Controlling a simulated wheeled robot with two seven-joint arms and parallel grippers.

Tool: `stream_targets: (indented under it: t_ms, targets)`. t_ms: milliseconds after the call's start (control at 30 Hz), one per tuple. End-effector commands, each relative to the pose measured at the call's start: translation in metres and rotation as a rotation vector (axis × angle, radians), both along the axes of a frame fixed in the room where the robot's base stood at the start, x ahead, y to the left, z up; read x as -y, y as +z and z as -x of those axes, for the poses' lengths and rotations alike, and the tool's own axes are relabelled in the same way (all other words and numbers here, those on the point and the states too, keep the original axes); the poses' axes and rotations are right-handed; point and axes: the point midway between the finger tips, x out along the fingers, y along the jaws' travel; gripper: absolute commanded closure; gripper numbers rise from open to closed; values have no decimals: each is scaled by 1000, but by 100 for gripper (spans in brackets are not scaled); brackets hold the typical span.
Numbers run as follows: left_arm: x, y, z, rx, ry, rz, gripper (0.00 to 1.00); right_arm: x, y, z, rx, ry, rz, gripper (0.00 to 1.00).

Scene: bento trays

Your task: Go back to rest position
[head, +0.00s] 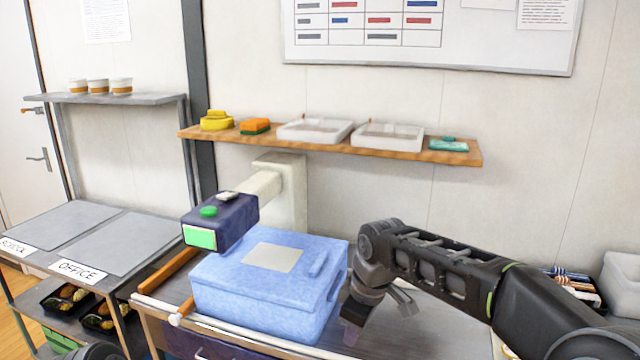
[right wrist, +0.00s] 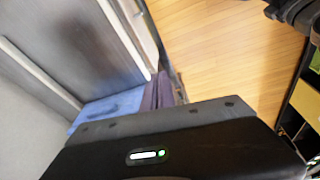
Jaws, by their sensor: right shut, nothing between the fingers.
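My right arm comes in from the right in the head view and bends down at the wrist. My right gripper (head: 352,328) points down just right of the blue lidded box (head: 262,300). It is shut and I see nothing held in it. Its fingertips are dim and partly lost against the dark worktop. In the right wrist view, the dark gripper body fills the bottom, and a blue surface, likely the box, shows above it (right wrist: 105,108). My left gripper is not in view.
A purple scanner-like device (head: 220,225) on a cream wall arm hangs above the box. A wooden shelf (head: 330,143) holds trays and small items. A grey side table (head: 75,240) stands left. A white bin (head: 622,285) stands right.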

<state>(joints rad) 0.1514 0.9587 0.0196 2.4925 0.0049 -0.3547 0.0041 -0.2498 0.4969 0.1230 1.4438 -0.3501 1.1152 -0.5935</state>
Motion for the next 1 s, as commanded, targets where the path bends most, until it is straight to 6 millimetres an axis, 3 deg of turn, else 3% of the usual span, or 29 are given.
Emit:
stream_targets:
  t_ms: [167,267,367,500,567,700,800,900,1000]
  targets:
    - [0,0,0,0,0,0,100,-32,-38,-8,42,-99,-119,100]
    - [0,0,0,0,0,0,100,-48,-75,-6,44,-185,-203,100]
    - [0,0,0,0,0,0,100,-60,-131,7,18,-318,-301,100]
    - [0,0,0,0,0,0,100,-57,-232,58,-66,-604,-431,100]
    - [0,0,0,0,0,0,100,-48,-269,89,-105,-726,-459,100]
    - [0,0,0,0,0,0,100,-21,-334,175,-205,-964,-454,100]
    - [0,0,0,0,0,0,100,-6,-360,234,-282,-1058,-411,100]
    - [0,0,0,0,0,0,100,2,-373,278,-361,-1097,-362,100]
    - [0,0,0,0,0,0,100,7,-382,303,-413,-1125,-334,100]
